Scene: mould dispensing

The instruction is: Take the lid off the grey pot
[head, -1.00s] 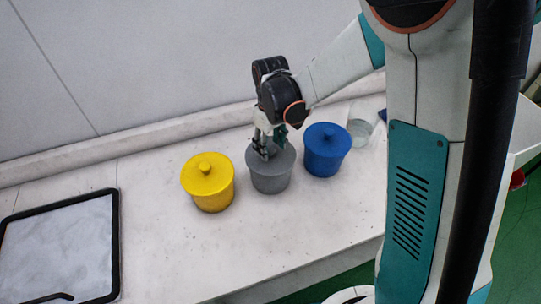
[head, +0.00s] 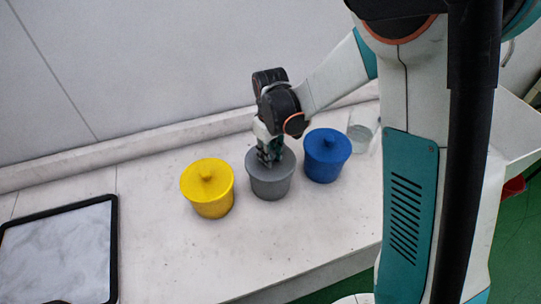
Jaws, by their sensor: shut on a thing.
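The grey pot (head: 270,186) stands upright on the white bench between a yellow pot and a blue pot. Its grey lid (head: 283,170) sits on top of it, with no gap that I can make out. My gripper (head: 269,161) points down at the middle of the lid and is shut on the lid's knob, which the fingers hide.
The yellow pot (head: 208,194) stands close on the left and the blue pot (head: 326,158) close on the right, both lidded. A clear glass vessel (head: 361,131) is behind the blue pot. A black-rimmed tray (head: 114,240) lies at the left. The bench front (head: 250,255) is clear.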

